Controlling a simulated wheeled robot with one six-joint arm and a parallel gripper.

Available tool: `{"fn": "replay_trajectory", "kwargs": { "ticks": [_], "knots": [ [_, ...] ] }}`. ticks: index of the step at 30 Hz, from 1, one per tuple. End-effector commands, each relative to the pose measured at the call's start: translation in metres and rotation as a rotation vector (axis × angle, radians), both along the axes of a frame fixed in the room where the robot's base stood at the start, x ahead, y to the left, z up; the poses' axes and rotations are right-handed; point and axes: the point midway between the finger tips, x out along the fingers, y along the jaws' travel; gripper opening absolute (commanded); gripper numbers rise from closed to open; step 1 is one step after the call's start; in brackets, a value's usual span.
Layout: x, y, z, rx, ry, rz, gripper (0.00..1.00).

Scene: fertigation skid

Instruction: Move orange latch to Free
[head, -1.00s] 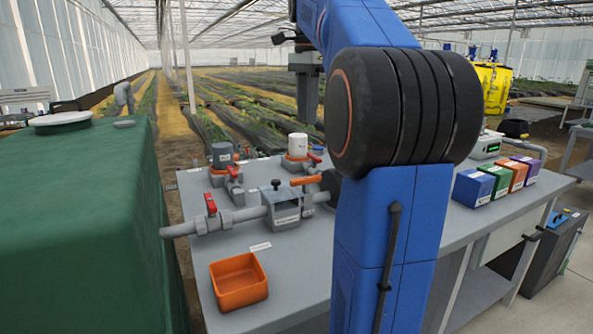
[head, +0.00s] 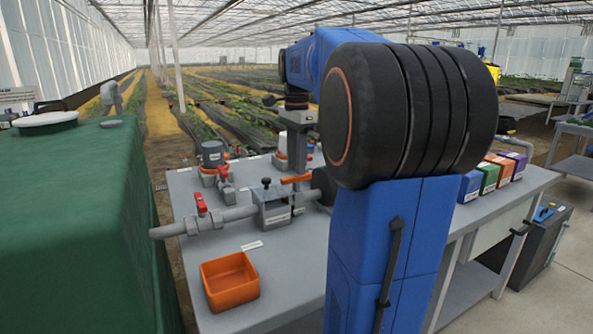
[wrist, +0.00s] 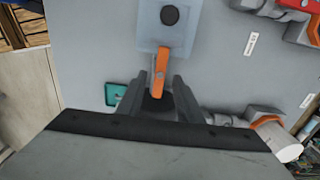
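The orange latch (head: 295,179) is a short bar beside the grey box with a black knob (head: 267,198) on the bench. In the wrist view the orange latch (wrist: 161,62) points from the pale box (wrist: 165,30) down toward my gripper. My gripper (wrist: 158,84) is open, with its two dark fingers apart on either side of the latch's near end. I cannot tell whether either finger touches it. In the head view my gripper is partly seen above the back of the bench, its fingertips unclear.
Red-handled valves (head: 201,204) and grey pipes run along the bench. An orange tray (head: 229,281) stands at the front left. A green tank (head: 75,220) is at the left. Several coloured boxes (head: 488,176) stand at the right. A teal patch (wrist: 115,93) lies left of my fingers.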

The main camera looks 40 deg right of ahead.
Motion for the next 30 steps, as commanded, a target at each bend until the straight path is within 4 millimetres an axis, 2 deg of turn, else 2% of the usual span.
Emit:
{"fn": "replay_trajectory", "kwargs": {
  "ticks": [3,7,18,22,30],
  "knots": [
    [0.0,0.0,-0.015,0.0,0.001,0.0,0.33],
    [0.0,0.0,-0.024,0.0,0.0,0.0,0.33],
    [0.0,0.0,-0.028,0.0,-0.001,0.0,0.33],
    [0.0,0.0,-0.028,0.0,-0.001,0.0,0.02],
    [0.0,0.0,-0.028,0.0,-0.001,0.009,0.0]
  ]
}}
